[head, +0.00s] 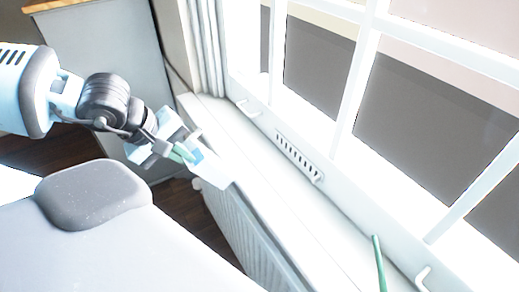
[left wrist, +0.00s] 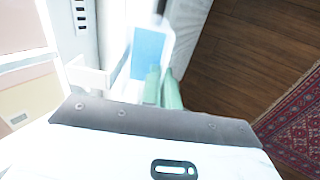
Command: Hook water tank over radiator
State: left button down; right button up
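The water tank (head: 213,173) is a pale white, flat piece with a blue patch. My left gripper (head: 181,150) appears shut on its upper edge and holds it at the inner edge of the windowsill, above the top of the radiator (head: 243,232). I cannot tell whether the tank touches the radiator. In the left wrist view the tank's blue face (left wrist: 149,52) shows beyond two green finger pads (left wrist: 163,88), which sit close together. The tank's lower part and hook are not clear. My right gripper is not in view.
The white windowsill (head: 280,190) runs along the window above the radiator, with a slotted vent (head: 298,157) behind it. A green stick-like thing (head: 379,262) stands at the lower right. A grey cabinet (head: 110,60) stands behind my left arm. A patterned rug (left wrist: 298,120) lies on the wooden floor.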

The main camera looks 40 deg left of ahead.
pick_arm(q)
jog(key=s, duration=0.1)
jog(key=s+a+p, duration=0.1)
jog(key=s, duration=0.1)
jog(key=s+a+p, duration=0.1)
jog(key=s, duration=0.1)
dwell(0.3)
